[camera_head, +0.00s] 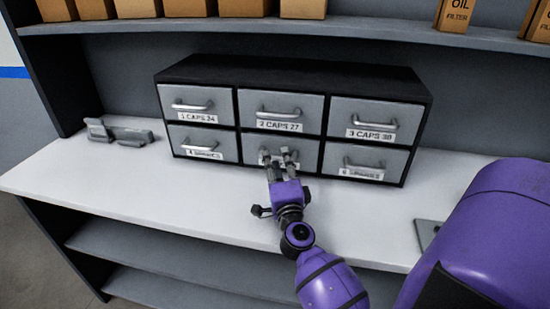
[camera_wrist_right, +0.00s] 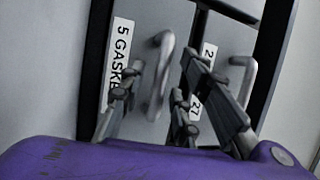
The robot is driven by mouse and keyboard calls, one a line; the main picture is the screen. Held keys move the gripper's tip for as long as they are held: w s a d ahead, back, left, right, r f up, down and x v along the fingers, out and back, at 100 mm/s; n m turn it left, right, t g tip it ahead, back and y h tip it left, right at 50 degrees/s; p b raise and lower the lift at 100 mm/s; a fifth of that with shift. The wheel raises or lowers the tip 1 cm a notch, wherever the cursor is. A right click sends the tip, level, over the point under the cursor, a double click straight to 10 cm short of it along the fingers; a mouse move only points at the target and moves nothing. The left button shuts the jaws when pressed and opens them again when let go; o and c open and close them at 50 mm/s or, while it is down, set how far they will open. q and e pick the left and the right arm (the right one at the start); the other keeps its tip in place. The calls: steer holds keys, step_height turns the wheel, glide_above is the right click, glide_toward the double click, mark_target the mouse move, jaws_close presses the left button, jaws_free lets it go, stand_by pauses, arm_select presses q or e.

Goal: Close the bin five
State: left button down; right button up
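Bin five (camera_head: 251,143) is the bottom middle drawer of a grey six-drawer cabinet (camera_head: 290,76) with a black frame. It looks flush or nearly flush with its neighbours; a small gap cannot be ruled out. My right gripper (camera_head: 279,156) is in front of it and hides most of its label and handle in the head view. In the right wrist view, the "5 GASKE…" label (camera_wrist_right: 119,60) and the bar handle (camera_wrist_right: 160,75) show. The right gripper's fingers are spread, with the handle lying between them in the picture; contact cannot be told. My left gripper is not in view.
The other drawers look shut, including drawer two (camera_head: 283,103) directly above. A grey metal part (camera_head: 120,133) lies at left. Cardboard boxes (camera_head: 240,8) stand on the shelf above.

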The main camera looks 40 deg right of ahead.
steer(key=v, duration=0.9)
steer(key=shift+s+a, duration=0.15)
steer(key=shift+s, duration=0.1)
steer(key=shift+f, duration=0.15)
